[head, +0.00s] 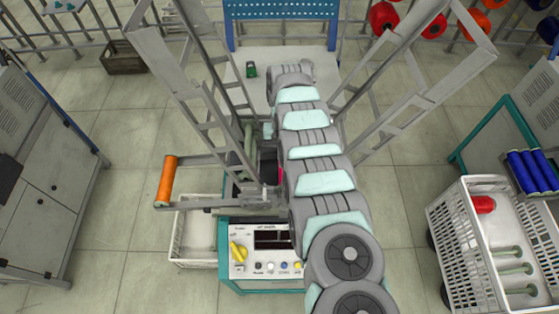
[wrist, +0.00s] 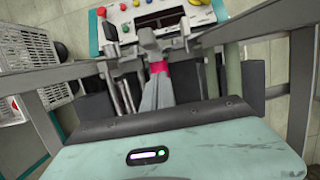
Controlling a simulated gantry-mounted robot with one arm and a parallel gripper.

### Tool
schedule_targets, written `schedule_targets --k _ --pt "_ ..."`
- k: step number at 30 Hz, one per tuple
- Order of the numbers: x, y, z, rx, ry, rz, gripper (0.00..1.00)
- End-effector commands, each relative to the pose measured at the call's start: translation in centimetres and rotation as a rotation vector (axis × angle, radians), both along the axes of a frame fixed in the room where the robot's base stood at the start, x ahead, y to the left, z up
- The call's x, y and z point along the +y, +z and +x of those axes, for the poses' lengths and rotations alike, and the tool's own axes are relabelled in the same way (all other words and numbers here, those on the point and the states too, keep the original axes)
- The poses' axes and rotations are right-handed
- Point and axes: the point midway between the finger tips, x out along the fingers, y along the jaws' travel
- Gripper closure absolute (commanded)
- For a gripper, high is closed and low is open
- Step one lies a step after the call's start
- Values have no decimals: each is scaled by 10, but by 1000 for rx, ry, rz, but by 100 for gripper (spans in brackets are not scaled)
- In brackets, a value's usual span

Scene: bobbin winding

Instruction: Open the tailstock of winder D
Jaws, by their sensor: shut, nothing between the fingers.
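A winder stands in the middle of the head view, with its control panel (head: 262,250) facing the near side. An orange handle (head: 166,180) sticks out on its left, on a grey arm. The panel also shows in the wrist view (wrist: 160,22). A pink part (wrist: 160,68) sits in the winder between the panel and my gripper. My gripper (wrist: 158,92) is shut and empty, pointing down into the winder just on my side of the pink part. I cannot tell whether they touch. In the head view my arm hides the gripper. No winder letter is readable, and the tailstock is not clearly distinguishable.
Grey lattice frames (head: 405,80) rise on both sides of the winder. A white crate (head: 192,235) lies at its left and a white cart (head: 500,240) at the right. Grey cabinets (head: 45,185) stand at the far left. Open floor lies between them.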

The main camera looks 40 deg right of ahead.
Motion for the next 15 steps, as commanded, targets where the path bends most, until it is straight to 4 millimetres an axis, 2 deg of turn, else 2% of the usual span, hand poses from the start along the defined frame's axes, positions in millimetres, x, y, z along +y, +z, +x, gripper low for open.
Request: schedule_targets --k 1,15 --pt "1 8 -4 4 -2 3 100" --pt "11 6 -24 2 -10 1 100"
